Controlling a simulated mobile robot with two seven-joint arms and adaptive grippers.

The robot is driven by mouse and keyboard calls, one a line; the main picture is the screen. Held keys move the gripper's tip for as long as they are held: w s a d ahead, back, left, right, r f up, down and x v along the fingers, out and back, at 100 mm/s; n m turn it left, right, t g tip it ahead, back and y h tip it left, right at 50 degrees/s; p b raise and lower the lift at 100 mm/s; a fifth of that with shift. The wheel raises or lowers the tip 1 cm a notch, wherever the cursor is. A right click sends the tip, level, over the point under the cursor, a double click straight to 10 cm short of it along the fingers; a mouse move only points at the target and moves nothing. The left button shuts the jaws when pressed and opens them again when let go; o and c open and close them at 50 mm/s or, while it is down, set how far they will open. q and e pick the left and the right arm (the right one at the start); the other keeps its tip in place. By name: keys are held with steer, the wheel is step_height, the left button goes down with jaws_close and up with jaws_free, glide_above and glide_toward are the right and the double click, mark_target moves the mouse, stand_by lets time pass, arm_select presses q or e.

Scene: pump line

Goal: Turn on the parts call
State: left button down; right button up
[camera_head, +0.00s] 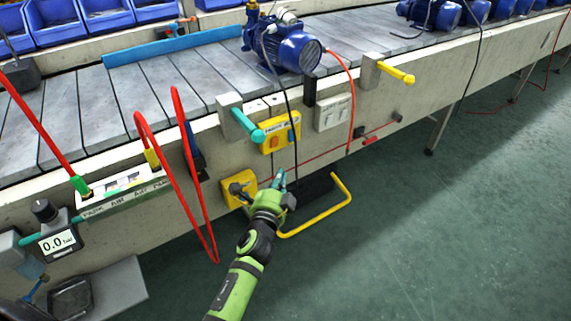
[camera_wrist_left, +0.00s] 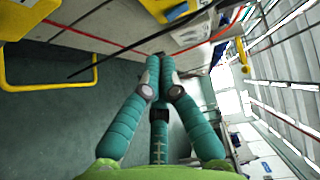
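A yellow box with an orange button (camera_head: 281,132) is on the side of the conveyor in the head view; its small label is too small to read surely, so I cannot tell if it is the parts call. A second yellow box with a dark knob (camera_head: 238,188) sits lower left of it. My left gripper (camera_head: 279,179) is below the button box and right of the knob box, apparently touching neither. In the left wrist view its teal fingers (camera_wrist_left: 157,68) meet at the tips, with nothing seen between them. My right gripper is not in view.
A bent yellow bar (camera_head: 318,230) sticks out right of my left gripper. Red hoses (camera_head: 180,185) hang to the left. A teal-handled lever (camera_head: 246,126) and a yellow-handled lever (camera_head: 396,73) project from the conveyor side. A blue pump (camera_head: 292,52) stands on the belt. Green floor at right is clear.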

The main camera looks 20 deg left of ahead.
arm_select(q)
steer(key=shift+s+d+f, duration=0.1)
steer(key=shift+s+f, duration=0.1)
steer(key=shift+s, duration=0.9)
steer(key=shift+s+d+f, duration=0.1)
steer(key=shift+s+f, duration=0.05)
steer(key=shift+s, duration=0.9)
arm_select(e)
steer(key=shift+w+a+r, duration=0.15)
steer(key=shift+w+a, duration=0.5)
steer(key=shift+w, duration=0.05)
arm_select(q)
steer(key=shift+f, duration=0.1)
